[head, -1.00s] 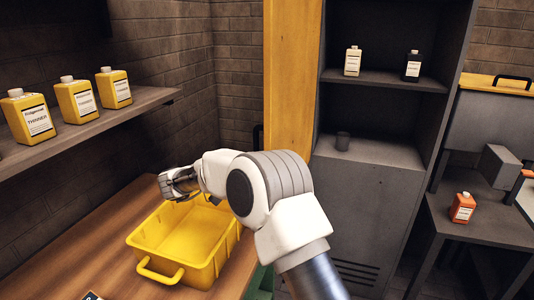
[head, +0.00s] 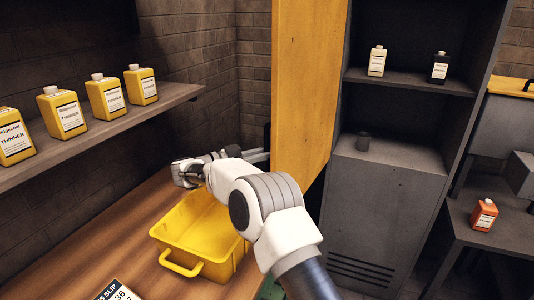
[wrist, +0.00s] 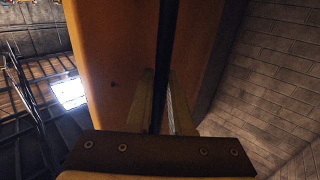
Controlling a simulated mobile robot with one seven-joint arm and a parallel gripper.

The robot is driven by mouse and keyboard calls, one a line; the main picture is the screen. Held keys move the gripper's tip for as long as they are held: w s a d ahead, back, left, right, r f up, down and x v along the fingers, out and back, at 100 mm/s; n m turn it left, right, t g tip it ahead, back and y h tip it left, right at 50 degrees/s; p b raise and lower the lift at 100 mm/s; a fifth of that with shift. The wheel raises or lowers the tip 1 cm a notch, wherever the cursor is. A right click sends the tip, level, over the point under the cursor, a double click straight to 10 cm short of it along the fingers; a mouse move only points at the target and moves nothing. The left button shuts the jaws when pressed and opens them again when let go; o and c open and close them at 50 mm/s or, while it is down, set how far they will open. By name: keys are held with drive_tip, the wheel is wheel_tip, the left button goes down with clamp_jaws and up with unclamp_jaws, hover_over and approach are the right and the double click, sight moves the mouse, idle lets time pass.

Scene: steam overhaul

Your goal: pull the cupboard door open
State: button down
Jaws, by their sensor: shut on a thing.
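The cupboard door (head: 305,80) is a yellow-orange panel standing open at the left side of the grey cupboard (head: 385,185). Its inside shelves are in plain view. My gripper (head: 262,155) is at the door's left edge in the head view, partly hidden by the door. In the wrist view my gripper's two fingers (wrist: 162,105) are closed on either side of the dark upright handle bar (wrist: 167,60), against the door's face (wrist: 112,60).
A yellow bin (head: 185,268) sits on the wooden bench (head: 115,245) under my arm. Yellow thinner bottles (head: 105,95) line the left shelf. An orange bottle (head: 484,215) is on the right table.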

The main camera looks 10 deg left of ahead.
drive_tip(key=shift+d+r, duration=0.1)
drive_tip(key=shift+r, duration=0.1)
drive_tip(key=c, duration=0.8)
unclamp_jaws()
drive_tip(key=shift+f, duration=0.1)
drive_tip(key=v, duration=1.7)
drive_tip(key=shift+s, duration=0.1)
